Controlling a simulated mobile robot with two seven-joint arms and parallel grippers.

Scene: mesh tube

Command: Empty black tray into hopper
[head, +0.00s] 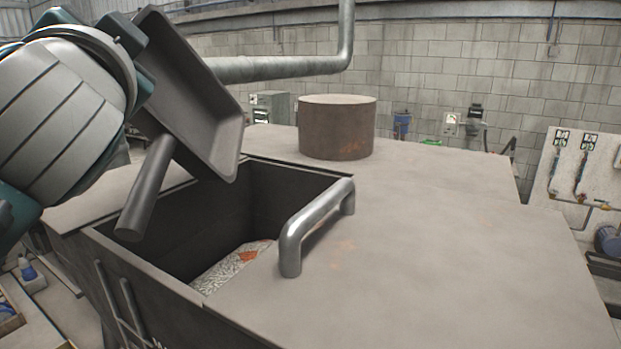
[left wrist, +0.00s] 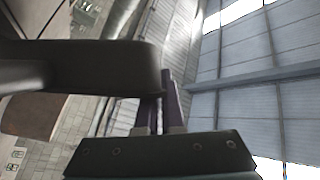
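The black tray (head: 205,115) is in the air at the left of the head view, steeply tilted above the hopper's open mouth. The part of its inside that shows is bare. A dark round handle (head: 148,190) slants down from it. My left gripper (left wrist: 162,100) holds the tray up; its narrow fingers show in the left wrist view, partly hidden behind a dark rounded part of the tray (left wrist: 80,68). The exact grip is hidden in the head view. The hopper (head: 430,225) has a square opening with grey shredded material (head: 228,267) and an orange patch inside. My right gripper is not in view.
A curved metal handle (head: 312,226) stands on the hopper top beside the opening. A rusty round stub (head: 337,127) rises farther back. A grey pipe (head: 285,68) runs behind, before a block wall. The right part of the hopper top is clear.

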